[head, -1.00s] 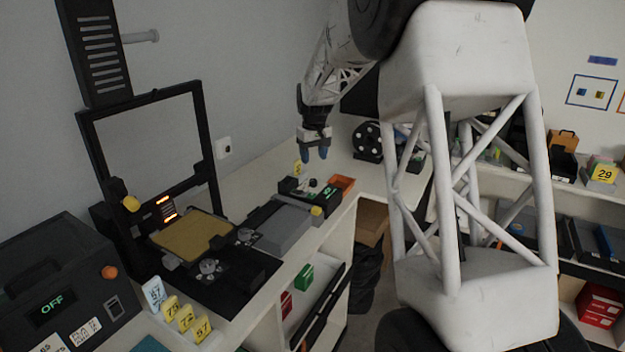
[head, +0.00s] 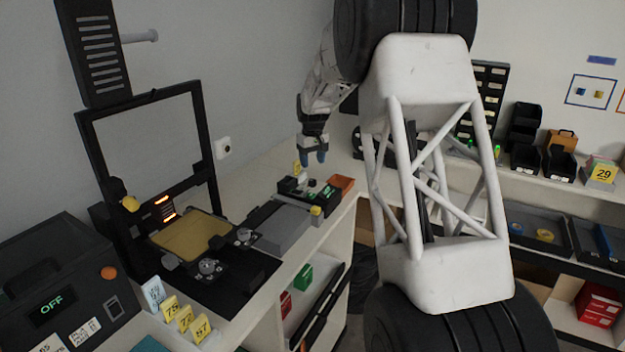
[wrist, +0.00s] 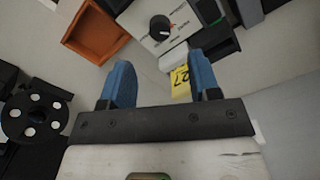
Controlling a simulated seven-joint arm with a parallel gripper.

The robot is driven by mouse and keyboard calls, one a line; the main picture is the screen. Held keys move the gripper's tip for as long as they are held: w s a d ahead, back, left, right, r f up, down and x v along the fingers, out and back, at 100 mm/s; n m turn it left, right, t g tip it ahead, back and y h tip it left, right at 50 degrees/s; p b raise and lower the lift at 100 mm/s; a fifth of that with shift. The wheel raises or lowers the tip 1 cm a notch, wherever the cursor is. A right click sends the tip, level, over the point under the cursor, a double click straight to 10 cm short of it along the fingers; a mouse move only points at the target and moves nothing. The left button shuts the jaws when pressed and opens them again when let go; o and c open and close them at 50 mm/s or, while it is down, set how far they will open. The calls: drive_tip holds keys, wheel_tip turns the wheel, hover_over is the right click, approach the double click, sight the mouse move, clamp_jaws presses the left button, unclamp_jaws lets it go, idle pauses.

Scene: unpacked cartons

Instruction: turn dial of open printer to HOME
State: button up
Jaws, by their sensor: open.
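The open-frame printer (head: 84,140) stands at the left in the head view, with a gold bed (head: 192,238) and lit orange strips. A round grey dial (head: 208,268) sits on its black front base, and a second similar knob (head: 244,235) sits further right. Their markings are too small to read. My gripper (head: 313,158) is open and empty, pointing down above the far part of the bench, well beyond the printer. In the wrist view its blue fingers (wrist: 162,75) are spread apart with nothing between them. The printer is outside the wrist view.
A small unit with a black knob (wrist: 160,27), a yellow number tag (wrist: 181,88) and an orange tray (wrist: 92,35) lie below my gripper. A grey box (head: 285,230) lies between them and the printer. A closed machine reading OFF (head: 52,303) and several number tags (head: 185,317) stand in front.

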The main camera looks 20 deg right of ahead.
sight(312, 180)
drive_tip(key=shift+f, duration=3.7)
drive_tip(key=c, duration=0.9)
